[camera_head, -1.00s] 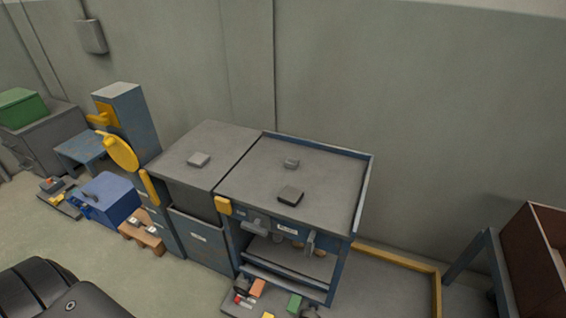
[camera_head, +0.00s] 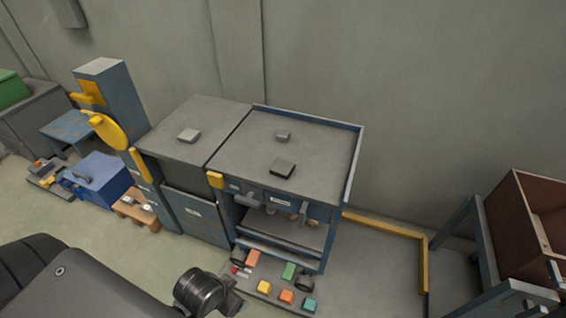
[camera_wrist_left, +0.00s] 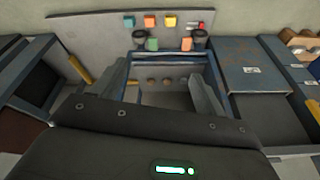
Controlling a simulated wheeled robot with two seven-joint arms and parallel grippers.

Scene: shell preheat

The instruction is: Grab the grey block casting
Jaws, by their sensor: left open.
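Three small blocks lie on the grey tops of two adjoining units in the head view. A light grey block (camera_head: 189,135) is on the left cabinet top (camera_head: 215,112). A smaller grey block (camera_head: 283,137) is towards the back of the right bench top (camera_head: 318,158), and a dark, nearly black block (camera_head: 282,168) is nearer its front. I cannot tell for sure which grey one is the casting. My left gripper (camera_wrist_left: 150,90) is open and empty in the left wrist view, with its fingers wide apart. It touches no block. My right gripper is out of view.
A blue post with a yellow disc (camera_head: 106,128) stands left of the cabinet. A floor board with coloured blocks (camera_head: 263,287) lies before the bench. A raised rim (camera_head: 355,165) edges the bench's back and right. A brown bin (camera_head: 525,215) stands far right.

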